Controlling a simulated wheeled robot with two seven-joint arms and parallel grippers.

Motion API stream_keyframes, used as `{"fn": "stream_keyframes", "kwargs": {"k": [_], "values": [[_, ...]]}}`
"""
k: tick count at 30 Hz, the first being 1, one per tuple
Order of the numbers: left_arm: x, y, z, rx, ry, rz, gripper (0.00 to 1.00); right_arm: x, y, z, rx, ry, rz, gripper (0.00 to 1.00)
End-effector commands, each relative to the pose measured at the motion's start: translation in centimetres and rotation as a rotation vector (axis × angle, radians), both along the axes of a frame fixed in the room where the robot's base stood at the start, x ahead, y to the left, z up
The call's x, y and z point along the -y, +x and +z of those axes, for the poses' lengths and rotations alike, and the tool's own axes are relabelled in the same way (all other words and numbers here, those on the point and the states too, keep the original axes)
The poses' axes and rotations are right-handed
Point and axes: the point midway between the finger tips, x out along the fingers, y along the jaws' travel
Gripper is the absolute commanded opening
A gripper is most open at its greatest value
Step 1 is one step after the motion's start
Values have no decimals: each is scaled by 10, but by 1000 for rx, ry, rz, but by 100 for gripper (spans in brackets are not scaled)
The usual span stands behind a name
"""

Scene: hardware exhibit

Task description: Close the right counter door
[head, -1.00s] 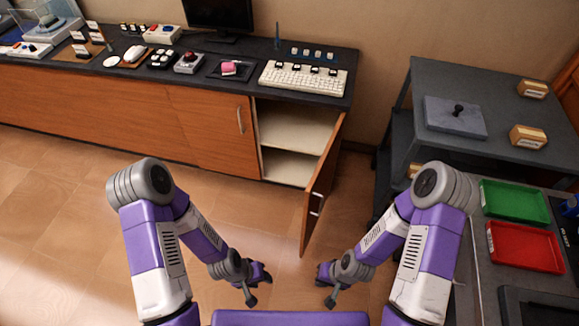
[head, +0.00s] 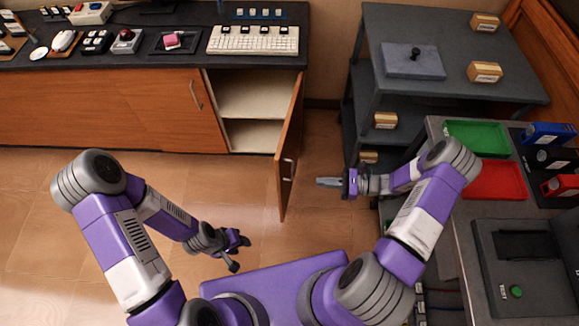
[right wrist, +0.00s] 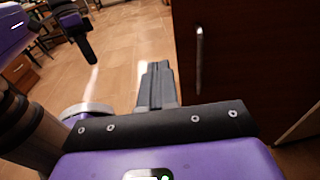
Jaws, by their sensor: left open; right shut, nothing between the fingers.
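The right counter door (head: 290,150) stands open, swung out from the counter, with its wooden face and pale handle turned to the right. In the right wrist view the door (right wrist: 240,60) is a dark panel with a vertical handle (right wrist: 199,60). My right gripper (head: 320,182) is shut and empty, to the right of the door and apart from it in the head view. Its closed fingers (right wrist: 157,75) show left of the handle in the wrist view. My left gripper (head: 242,252) is open and low, left of the door, above the floor.
The open cabinet (head: 250,95) shows two empty shelf spaces. The left counter door (head: 175,105) is closed. A grey shelf cart (head: 450,35) and a bench with a green tray (head: 478,137) and a red tray (head: 494,180) stand at the right. The floor (head: 245,190) before the cabinet is clear.

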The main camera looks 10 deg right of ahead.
Motion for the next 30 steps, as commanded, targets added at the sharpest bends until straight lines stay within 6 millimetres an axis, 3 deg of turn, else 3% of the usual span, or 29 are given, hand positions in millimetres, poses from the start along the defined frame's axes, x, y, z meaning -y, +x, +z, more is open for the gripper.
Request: {"fn": "stream_keyframes", "kwargs": {"k": [3,8,22,30], "values": [[0,0,0,0,0,0,43,19,10,10,25,64,-72,0],[0,0,-2,0,0,0,43,15,17,14,34,88,-92,0],[0,0,-15,0,0,0,43,-70,57,13,33,86,-86,0],[0,0,-21,0,0,0,43,-99,72,13,33,84,-88,0]]}}
